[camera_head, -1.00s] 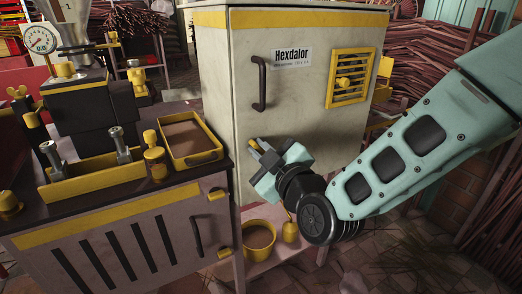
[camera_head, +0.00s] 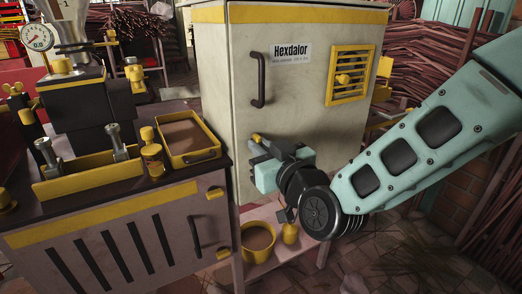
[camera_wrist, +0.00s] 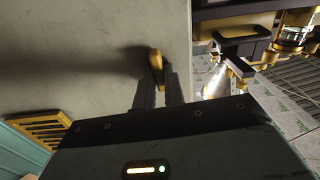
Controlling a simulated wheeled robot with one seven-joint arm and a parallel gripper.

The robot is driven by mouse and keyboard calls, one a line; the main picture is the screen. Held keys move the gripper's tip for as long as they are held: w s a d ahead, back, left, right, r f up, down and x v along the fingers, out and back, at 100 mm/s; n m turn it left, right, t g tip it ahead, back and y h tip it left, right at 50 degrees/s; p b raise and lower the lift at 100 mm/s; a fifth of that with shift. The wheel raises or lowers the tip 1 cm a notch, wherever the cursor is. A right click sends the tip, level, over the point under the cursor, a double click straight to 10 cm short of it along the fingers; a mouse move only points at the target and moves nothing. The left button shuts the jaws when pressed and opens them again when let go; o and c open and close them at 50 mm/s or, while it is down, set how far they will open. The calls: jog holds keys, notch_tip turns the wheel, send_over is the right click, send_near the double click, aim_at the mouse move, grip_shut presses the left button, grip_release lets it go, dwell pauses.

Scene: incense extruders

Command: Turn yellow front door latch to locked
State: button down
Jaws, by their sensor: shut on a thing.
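The yellow front door latch (camera_head: 256,138) is a small lever low on the left part of the pale cabinet's door (camera_head: 297,110), below the black door handle (camera_head: 257,80). My gripper (camera_head: 264,147) is at the latch, its dark fingers shut on it. In the wrist view the latch (camera_wrist: 156,60) stands between the two fingertips (camera_wrist: 159,80), tilted slightly. The base of the latch is partly hidden by the fingers, and I cannot read a locked or unlocked mark.
A yellow vent grille (camera_head: 351,76) is on the right of the door. A dark-topped workbench (camera_head: 110,170) with a yellow tray (camera_head: 189,155) stands close on the left. A yellow pot (camera_head: 257,258) sits on a low shelf below my gripper.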

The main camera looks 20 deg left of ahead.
jog(key=shift+m+b, duration=0.35)
jog(key=shift+m, duration=1.95)
jog(key=c, duration=1.5)
grip_release()
jog(key=shift+d, duration=0.1)
